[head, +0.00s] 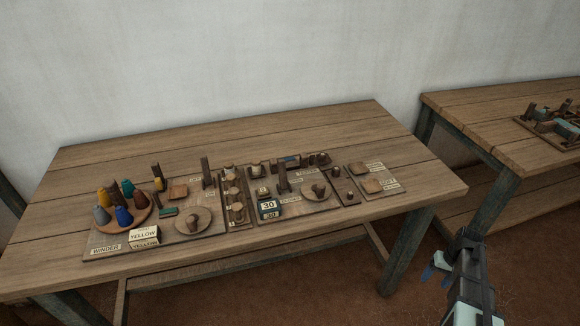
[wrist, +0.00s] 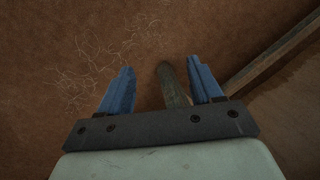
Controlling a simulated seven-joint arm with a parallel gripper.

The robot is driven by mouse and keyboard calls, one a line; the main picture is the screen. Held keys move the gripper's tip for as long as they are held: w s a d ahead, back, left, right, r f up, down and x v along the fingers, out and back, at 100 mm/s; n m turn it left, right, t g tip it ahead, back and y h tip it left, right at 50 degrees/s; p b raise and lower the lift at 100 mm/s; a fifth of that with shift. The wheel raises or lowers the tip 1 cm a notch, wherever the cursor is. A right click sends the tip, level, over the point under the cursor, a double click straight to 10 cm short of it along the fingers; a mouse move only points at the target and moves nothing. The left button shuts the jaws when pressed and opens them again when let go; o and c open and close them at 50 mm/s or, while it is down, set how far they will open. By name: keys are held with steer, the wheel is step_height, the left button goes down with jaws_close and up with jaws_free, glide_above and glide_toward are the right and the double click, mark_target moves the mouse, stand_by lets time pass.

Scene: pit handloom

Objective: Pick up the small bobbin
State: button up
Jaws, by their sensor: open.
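My gripper (head: 437,266) is open and empty at the lower right of the head view, off the front right of the wooden table and well apart from everything on it. In the wrist view, its two blue fingers (wrist: 160,90) point down at the brown floor with nothing held. Several small bobbin-like pieces stand on the boards on the table, among them a column of them (head: 235,194) near the middle. They are too small in the head view for me to tell which is the small bobbin. No bobbin shows in the wrist view.
The wooden table (head: 330,125) has clear planks behind and in front of the boards. A second table (head: 475,105) stands at right.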

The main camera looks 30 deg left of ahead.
steer(key=w+a+r+n+t, duration=0.1)
steer(key=w+r, duration=0.6)
steer(key=r, duration=0.6)
steer(key=w+a+r+n+t+y, duration=0.1)
steer(key=w+a+r+t, duration=0.1)
steer(key=w+r, duration=0.75)
steer(key=w+a+r+n+t, duration=0.15)
steer(key=w+r, duration=0.35)
steer(key=r, duration=1)
steer(key=a+r+n, duration=0.2)
steer(key=a+r, duration=0.1)
steer(key=a, duration=0.7)
steer(key=n+g, duration=0.3)
steer(key=n, duration=0.7)
glide_toward(256, 161)
steer(key=shift+h, duration=0.3)
steer(key=f, duration=0.5)
steer(key=shift+w+a, duration=0.25)
steer(key=shift+a, duration=0.15)
steer(key=shift+s+a+f, duration=0.1)
steer(key=shift+a+f, duration=0.15)
steer(key=shift+f, duration=0.6)
steer(key=shift+a+f, duration=0.2)
steer(key=shift+f, duration=0.65)
steer(key=shift+s+a+f, duration=0.1)
steer(key=shift+a+f, duration=0.15)
steer(key=shift+f, duration=0.6)
